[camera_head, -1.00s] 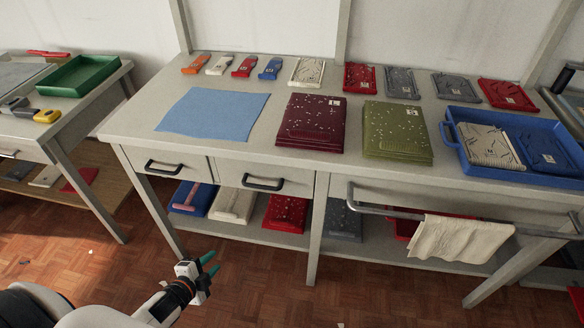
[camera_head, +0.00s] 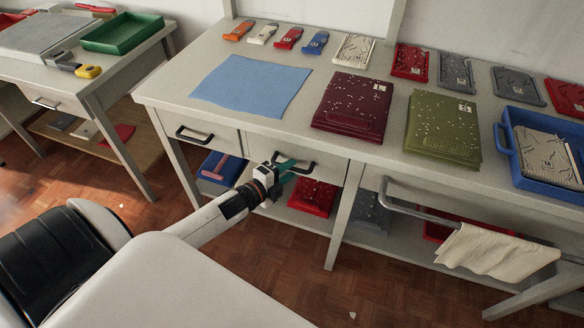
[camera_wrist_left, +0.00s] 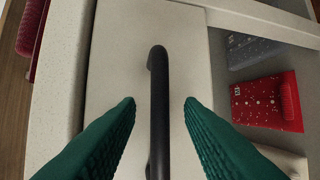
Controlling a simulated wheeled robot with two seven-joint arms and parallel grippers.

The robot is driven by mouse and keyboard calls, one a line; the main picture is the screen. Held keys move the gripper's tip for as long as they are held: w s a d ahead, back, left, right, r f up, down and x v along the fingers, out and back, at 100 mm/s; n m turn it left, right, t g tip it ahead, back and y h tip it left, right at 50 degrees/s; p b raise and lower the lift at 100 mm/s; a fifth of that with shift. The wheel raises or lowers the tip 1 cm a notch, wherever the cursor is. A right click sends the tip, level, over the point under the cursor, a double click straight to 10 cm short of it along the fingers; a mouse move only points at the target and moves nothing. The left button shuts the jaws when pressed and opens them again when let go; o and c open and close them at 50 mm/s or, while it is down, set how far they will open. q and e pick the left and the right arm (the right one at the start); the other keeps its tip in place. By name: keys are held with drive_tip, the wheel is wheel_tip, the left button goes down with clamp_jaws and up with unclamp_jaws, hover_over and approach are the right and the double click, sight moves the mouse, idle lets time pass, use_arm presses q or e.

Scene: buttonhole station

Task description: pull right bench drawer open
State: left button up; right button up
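The right bench drawer (camera_head: 325,167) is the right one of two pale drawers under the bench top, and it looks shut. Its dark bar handle (camera_head: 306,171) is partly hidden by my left gripper (camera_head: 287,171). In the left wrist view the handle (camera_wrist_left: 158,75) runs upright between the green fingers of my left gripper (camera_wrist_left: 159,104). The fingers are open, with a gap on both sides of the handle. The plain drawer front (camera_wrist_left: 115,75) lies behind it. My right gripper is not in view.
The left drawer's handle (camera_head: 194,135) is beside it. A lower shelf holds a blue case (camera_head: 221,168) and a red pack (camera_head: 313,197). A rail with a cream cloth (camera_head: 495,252) is to the right. The bench top (camera_head: 300,130) carries folded cloths, packs and a blue tray (camera_head: 507,150).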

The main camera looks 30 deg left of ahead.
use_arm(q)
drive_tip(key=shift+x, duration=1.1)
clamp_jaws()
drive_tip(key=shift+s, duration=0.1)
